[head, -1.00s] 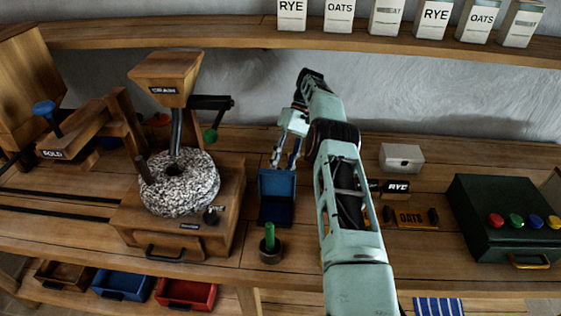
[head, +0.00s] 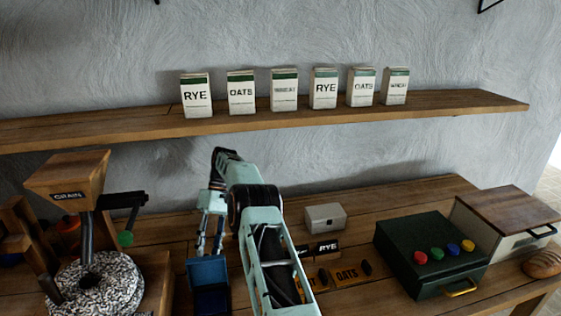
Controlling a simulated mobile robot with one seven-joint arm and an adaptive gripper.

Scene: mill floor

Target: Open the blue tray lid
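The blue tray (head: 211,303) stands on the wooden bench at the lower left of centre. Its blue lid (head: 207,270) stands raised at the tray's back, and the dark inside of the tray shows in front of it. My gripper (head: 209,251) points down just above and behind the lid's top edge. Its two fingers are apart, with nothing seen between them. I cannot tell whether a finger touches the lid. The bottom of the tray is cut off by the picture's lower edge.
A grain mill (head: 92,285) stands to the left. A small grey box (head: 325,217), RYE (head: 324,247) and OATS (head: 346,275) labels and a dark green box with coloured knobs (head: 432,250) lie to the right. Several grain cartons (head: 325,88) stand on the shelf (head: 270,119).

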